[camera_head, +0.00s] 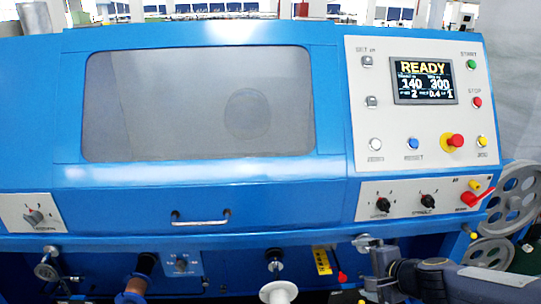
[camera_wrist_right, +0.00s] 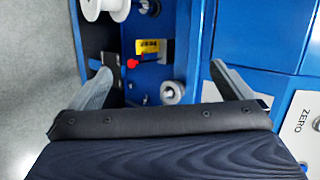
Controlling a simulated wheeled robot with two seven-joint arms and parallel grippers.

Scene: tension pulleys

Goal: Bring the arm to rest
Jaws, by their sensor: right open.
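My right gripper (camera_head: 370,268) is at the bottom right of the head view, in front of the lower part of the blue machine (camera_head: 200,190). Its forearm comes in from the bottom right corner. In the right wrist view the two grey fingers of the gripper (camera_wrist_right: 162,76) are spread wide with nothing between them. Beyond them lie a small round metal pulley (camera_wrist_right: 172,92) and a red knob (camera_wrist_right: 133,63) on the machine. My left gripper does not show.
The control panel (camera_head: 365,150) with a READY screen (camera_head: 422,80) sits above my right arm. Two grey wheels (camera_head: 513,200) stand at the right edge. A copper spool (camera_head: 138,275) and a white pulley (camera_head: 278,291) stick out below. Grey floor (camera_wrist_right: 35,80) shows in the wrist view.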

